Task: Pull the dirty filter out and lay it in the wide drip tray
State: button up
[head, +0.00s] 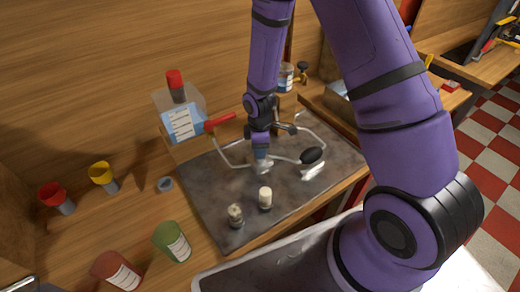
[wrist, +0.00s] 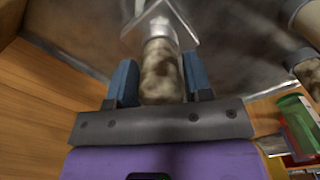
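My gripper (head: 262,158) points down over a stained dark slab (head: 210,188). In the wrist view its two blue fingers (wrist: 160,78) stand on either side of a brown-mottled, dirty-looking filter (wrist: 162,72). Whether both fingers press on it cannot be told. The filter's far end meets a pale metal fitting (wrist: 160,22). In the head view my gripper largely hides this spot. Two short cylinders stand on the slab: one spotted (head: 235,215), one cream (head: 265,198). I cannot identify the wide drip tray with certainty.
A bent metal tube frame (head: 228,160) with a red handle (head: 220,122) and a black knob (head: 312,155) surrounds my gripper. Red and green cups (head: 172,240) stand front left. A grey container (head: 338,98) is at the back right.

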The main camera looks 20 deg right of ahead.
jog(key=c, duration=0.5)
jog(key=shift+r, duration=0.75)
jog(key=shift+r, duration=1.55)
